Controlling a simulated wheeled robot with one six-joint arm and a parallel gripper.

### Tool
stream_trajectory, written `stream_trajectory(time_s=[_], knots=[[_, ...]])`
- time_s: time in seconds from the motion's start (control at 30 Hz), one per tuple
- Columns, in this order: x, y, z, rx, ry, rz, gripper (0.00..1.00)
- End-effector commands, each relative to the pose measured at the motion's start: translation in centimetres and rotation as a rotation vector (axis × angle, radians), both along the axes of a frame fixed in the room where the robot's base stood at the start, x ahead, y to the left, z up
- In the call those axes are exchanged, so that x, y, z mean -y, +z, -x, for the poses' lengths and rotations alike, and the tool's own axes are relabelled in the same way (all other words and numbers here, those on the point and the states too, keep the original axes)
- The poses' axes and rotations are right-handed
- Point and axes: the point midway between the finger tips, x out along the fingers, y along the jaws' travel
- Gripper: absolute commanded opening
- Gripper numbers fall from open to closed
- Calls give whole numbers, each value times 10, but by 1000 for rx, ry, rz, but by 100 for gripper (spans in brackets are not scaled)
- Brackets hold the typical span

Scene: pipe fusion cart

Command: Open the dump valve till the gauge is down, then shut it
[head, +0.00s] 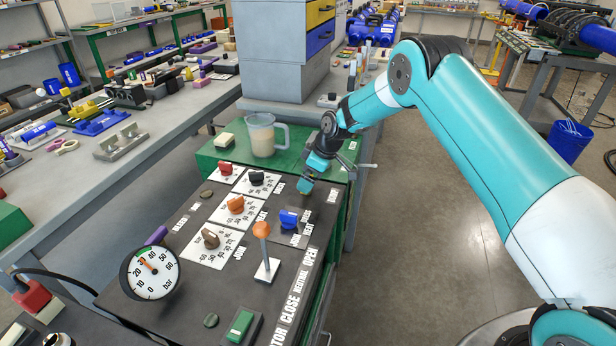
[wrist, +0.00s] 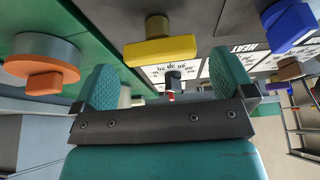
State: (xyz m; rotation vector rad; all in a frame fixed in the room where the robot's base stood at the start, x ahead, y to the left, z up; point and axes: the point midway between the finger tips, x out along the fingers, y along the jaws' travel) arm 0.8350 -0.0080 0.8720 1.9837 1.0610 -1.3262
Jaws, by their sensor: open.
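My gripper (head: 305,187) hangs low over the back right of the dark control panel (head: 185,215), behind the blue knob (head: 290,216). In the wrist view my gripper (wrist: 167,82) is open, its teal fingers apart. A yellow handle (wrist: 160,51) on a round post lies just beyond the fingertips, roughly between them; I see no contact. In the head view my gripper hides it. I cannot read its label, so I cannot confirm that it is the dump valve. The round gauge (head: 151,273), marked in bar, has its needle near 30.
Red (head: 225,168), black (head: 257,177), orange (head: 236,204) and brown (head: 210,238) knobs stand on the panel. An orange-topped lever (head: 262,232) rises nearer the front. A jug (head: 263,135) stands behind. In the wrist view an orange handle (wrist: 50,82) is left of my gripper.

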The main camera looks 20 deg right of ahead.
Motion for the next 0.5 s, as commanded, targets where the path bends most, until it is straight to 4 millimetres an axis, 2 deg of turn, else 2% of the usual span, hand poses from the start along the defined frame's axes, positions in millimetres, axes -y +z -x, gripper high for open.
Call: stream_trajectory(time_s=[0.2,0.5], knots=[[-6,-17,-4,0,0,0,100],[-6,-19,-4,1,0,1,100]])
